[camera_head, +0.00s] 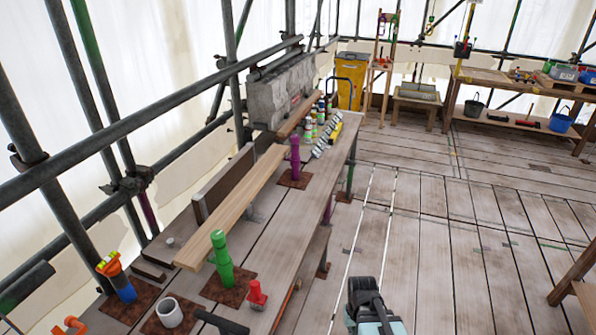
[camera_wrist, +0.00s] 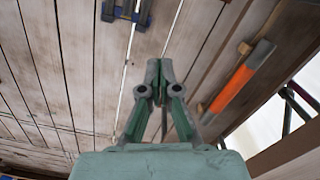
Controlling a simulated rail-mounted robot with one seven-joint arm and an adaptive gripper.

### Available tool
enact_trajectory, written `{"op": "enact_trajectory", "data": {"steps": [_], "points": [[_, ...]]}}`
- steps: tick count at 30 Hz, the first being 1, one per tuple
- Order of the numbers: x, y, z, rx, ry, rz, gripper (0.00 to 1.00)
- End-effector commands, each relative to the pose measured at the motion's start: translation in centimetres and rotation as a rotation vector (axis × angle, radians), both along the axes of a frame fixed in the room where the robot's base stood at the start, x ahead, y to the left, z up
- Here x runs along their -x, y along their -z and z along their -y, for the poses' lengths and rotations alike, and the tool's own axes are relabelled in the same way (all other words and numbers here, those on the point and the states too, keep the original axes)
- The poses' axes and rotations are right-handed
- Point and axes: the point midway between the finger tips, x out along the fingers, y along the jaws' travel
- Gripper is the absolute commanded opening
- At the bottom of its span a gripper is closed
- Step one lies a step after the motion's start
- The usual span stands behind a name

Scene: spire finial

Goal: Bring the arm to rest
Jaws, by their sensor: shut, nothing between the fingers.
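In the wrist view my gripper (camera_wrist: 159,68) is shut, its two grey fingertips together with nothing between them. Grey-green finger links run back to the wide body at the bottom of that view. The gripper hangs free over the planked floor (camera_wrist: 60,70) and touches nothing that I can see. In the head view a dark and teal part of my own body shows at the bottom edge. The gripper's fingertips cannot be made out there.
A long workbench on the left holds a green turned piece (camera_head: 222,258), a purple one (camera_head: 295,158), a red piece (camera_head: 257,295), a white cup (camera_head: 169,312) and a plank (camera_head: 235,205). Scaffold tubes (camera_head: 150,122) line the left. The floor (camera_head: 440,240) is mostly clear.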

Motion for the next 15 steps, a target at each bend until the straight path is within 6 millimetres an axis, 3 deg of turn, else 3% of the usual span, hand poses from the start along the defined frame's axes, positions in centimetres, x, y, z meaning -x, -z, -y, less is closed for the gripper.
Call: {"op": "enact_trajectory", "data": {"steps": [1,8,15], "points": [[0.9,1.6,0.0,-0.001,0.001,-0.021,0.00],[5.5,7.8,-0.1,-0.001,0.003,-0.127,0.00],[13.7,16.2,-0.1,-0.002,0.004,-0.293,0.00]]}}
